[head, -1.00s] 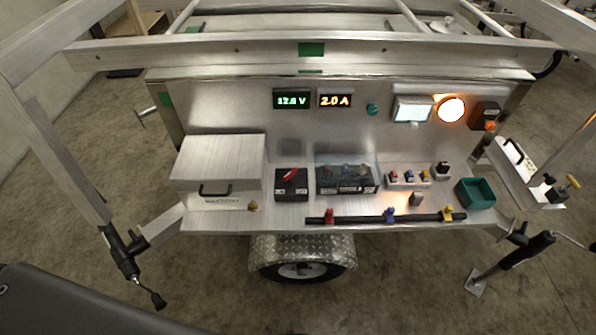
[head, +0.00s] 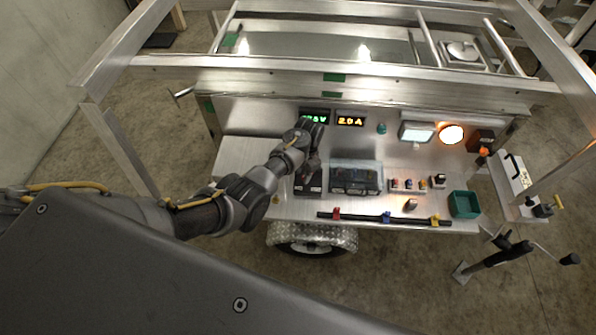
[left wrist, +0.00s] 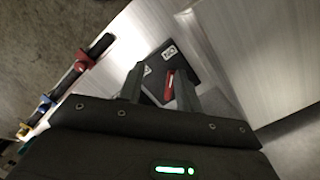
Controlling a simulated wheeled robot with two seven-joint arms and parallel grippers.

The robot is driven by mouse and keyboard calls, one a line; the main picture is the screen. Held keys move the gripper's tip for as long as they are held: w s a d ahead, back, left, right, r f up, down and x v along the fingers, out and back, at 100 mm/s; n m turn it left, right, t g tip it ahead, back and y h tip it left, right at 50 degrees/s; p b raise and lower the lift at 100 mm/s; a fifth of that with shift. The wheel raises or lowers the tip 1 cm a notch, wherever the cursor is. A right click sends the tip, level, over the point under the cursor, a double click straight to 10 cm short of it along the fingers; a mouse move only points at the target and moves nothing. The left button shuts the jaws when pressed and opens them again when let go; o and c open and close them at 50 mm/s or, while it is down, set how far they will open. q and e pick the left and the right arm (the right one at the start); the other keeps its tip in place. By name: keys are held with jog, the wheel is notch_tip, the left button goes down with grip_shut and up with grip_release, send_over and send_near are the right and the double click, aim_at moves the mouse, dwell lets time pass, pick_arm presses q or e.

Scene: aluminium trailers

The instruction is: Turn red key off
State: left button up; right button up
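The red key (left wrist: 169,86) sits on a black switch box (left wrist: 183,62) and shows between the two fingers of my left gripper (left wrist: 159,76) in the left wrist view. It looks closer to the right finger; whether they touch cannot be told. The gripper is open. In the head view, my left gripper (head: 312,152) is above the black switch box (head: 308,188) on the trailer's shelf and hides the red key there.
A clear-covered battery or fuse block (head: 355,178) stands right of the switch box. A dark bar with coloured clamps (head: 387,218) runs along the shelf's front. A green bin (head: 464,204) is farther right. The ammeter display (head: 351,121) reads 2.0 A.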

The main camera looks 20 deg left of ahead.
pick_arm(q)
jog(key=w+r+n+t, duration=0.1)
jog(key=w+r, duration=0.2)
jog(key=r, duration=0.1)
jog(key=shift+t, duration=0.3)
jog(key=f+b, duration=0.3)
jog(key=b, duration=0.1)
jog(key=f+b, duration=0.3)
jog(key=f, duration=0.1)
jog(key=f+b, duration=0.4)
jog(key=shift+w+a+b, duration=0.25)
jog(key=shift+a+b, duration=0.1)
pick_arm(e)
notch_tip(320, 180, down, 12)
jog(key=shift+a+r, duration=0.15)
jog(key=shift+r, duration=0.05)
pick_arm(q)
grip_shut()
pick_arm(e)
jog(key=shift+a, duration=0.2)
